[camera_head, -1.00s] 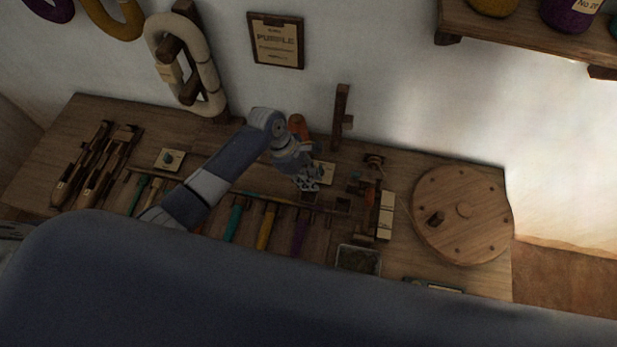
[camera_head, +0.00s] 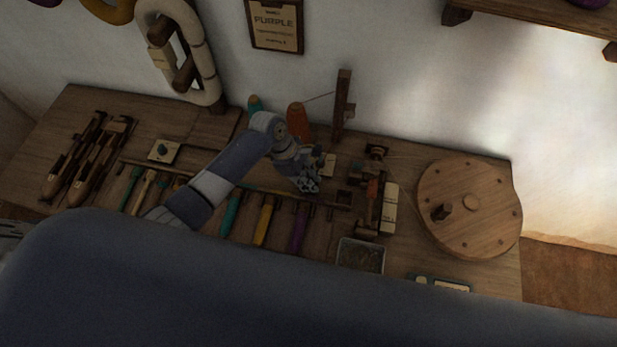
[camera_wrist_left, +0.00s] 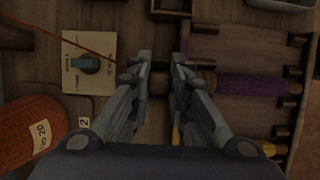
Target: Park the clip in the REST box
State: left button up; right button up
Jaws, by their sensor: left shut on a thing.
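My left gripper (camera_head: 308,185) is over the middle of the workbench, just behind the row of coloured handles. In the left wrist view its fingers (camera_wrist_left: 159,75) are close together, shut on a small dark piece, taken as the clip, which they mostly hide. Small dark open boxes (camera_head: 345,197) stand to the right of the gripper in the head view. A dark box (camera_wrist_left: 170,8) shows ahead of the fingers in the left wrist view. I cannot read a REST label on any box. My right gripper is not in view.
A card with a teal piece (camera_wrist_left: 88,62) and an orange cone (camera_wrist_left: 32,130) lie left of the fingers; a purple-wound spool (camera_wrist_left: 245,84) lies right. A thin upright post (camera_head: 343,105), a grey tray (camera_head: 360,256) and a round wooden disc (camera_head: 470,235) stand around the bench.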

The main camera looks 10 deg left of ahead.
pick_arm(q)
jog(key=o, duration=0.8)
jog(key=shift+o, duration=0.4)
jog(key=o, duration=0.3)
notch_tip(320, 180, up, 8)
jog(key=p, duration=1)
jog(key=shift+r, duration=0.1)
